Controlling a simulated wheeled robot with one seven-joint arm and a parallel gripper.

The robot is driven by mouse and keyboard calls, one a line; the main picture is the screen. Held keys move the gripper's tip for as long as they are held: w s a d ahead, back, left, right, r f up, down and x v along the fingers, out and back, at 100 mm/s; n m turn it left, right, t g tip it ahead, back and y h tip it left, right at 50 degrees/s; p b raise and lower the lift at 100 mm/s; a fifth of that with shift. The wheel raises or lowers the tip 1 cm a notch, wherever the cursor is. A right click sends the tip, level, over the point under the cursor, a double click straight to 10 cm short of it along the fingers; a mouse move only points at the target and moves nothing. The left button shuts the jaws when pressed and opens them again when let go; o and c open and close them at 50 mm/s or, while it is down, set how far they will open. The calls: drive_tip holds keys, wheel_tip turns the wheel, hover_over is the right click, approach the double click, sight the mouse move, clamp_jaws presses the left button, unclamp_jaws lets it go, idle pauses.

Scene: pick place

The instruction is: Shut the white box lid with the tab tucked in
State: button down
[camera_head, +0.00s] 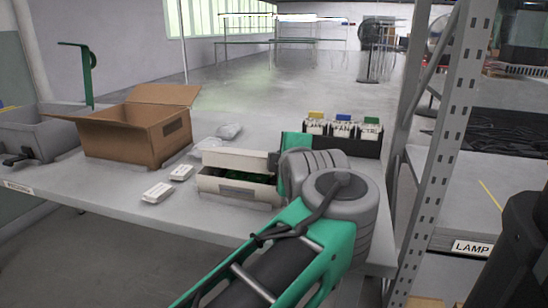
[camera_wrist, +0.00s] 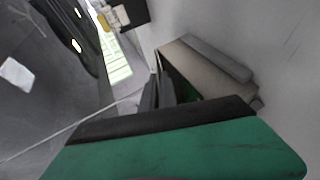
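The white box (camera_head: 236,190) stands on the table, left of my arm in the head view, with green contents (camera_head: 247,177) showing in its front opening. Its lid (camera_head: 234,160) is raised at the back, not lying flat over the opening. The tab cannot be told apart clearly. In the wrist view the box (camera_wrist: 205,68) is tilted in the picture, with a dark gap along its near side. My gripper (camera_wrist: 165,98) is close beside the box at that gap; in the head view my arm hides its fingertips. Whether it is open or touches the lid cannot be told.
An open cardboard box (camera_head: 125,140) and a grey bin (camera_head: 38,130) stand at the left. Two small white packs (camera_head: 158,193) and clear bags (camera_head: 229,131) lie near the white box. A black holder with labelled cards (camera_head: 342,128) is behind my arm. A metal rack post (camera_head: 445,130) rises at right.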

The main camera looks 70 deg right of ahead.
drive_tip(key=shift+a+f+h, duration=0.1)
drive_tip(key=shift+f+h, duration=0.3)
drive_tip(key=shift+h, duration=0.1)
drive_tip(key=shift+t, duration=0.3)
drive_tip(key=c, duration=1.6)
unclamp_jaws()
drive_tip(key=shift+c, duration=0.2)
drive_tip(key=shift+f, duration=0.1)
